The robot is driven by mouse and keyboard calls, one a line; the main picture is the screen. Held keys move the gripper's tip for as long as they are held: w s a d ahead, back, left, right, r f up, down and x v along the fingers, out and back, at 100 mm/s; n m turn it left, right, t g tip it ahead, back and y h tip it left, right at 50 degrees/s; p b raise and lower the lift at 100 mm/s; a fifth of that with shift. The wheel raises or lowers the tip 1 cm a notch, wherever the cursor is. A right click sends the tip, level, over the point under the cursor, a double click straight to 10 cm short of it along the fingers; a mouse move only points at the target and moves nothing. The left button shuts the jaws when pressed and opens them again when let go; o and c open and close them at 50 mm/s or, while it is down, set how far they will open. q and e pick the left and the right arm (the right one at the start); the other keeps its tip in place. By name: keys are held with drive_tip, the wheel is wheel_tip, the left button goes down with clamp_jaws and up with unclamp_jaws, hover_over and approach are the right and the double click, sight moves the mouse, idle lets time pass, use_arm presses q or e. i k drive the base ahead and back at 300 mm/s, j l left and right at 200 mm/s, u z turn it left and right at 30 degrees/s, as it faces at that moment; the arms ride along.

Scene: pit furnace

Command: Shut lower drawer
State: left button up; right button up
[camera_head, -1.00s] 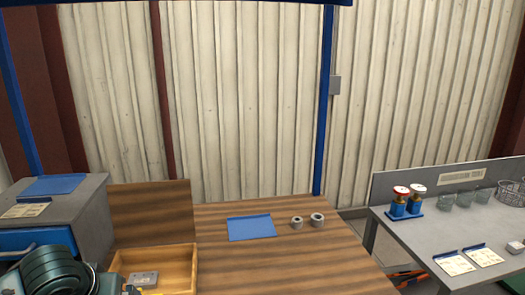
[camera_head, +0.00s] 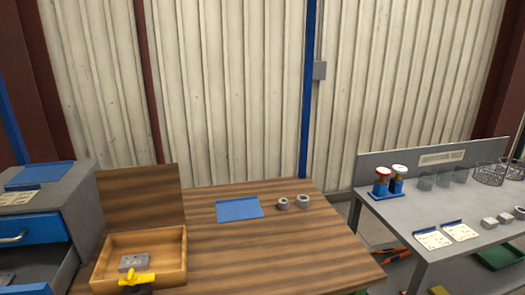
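A grey cabinet (camera_head: 85,205) stands at the left edge with an upper blue drawer front (camera_head: 28,232) that has a metal handle. Below it is a dark opening. A blue edge (camera_head: 25,289) shows at the bottom left corner, in front of that opening. It looks like the lower drawer standing out from the cabinet, but the picture's edge cuts it off, so how far out it is cannot be told.
A blue sheet (camera_head: 240,208) and two metal rings (camera_head: 293,202) lie on the wooden table (camera_head: 290,250). A grey bench (camera_head: 400,215) stands right.

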sight(48, 269)
drive_tip(key=u, duration=1.8)
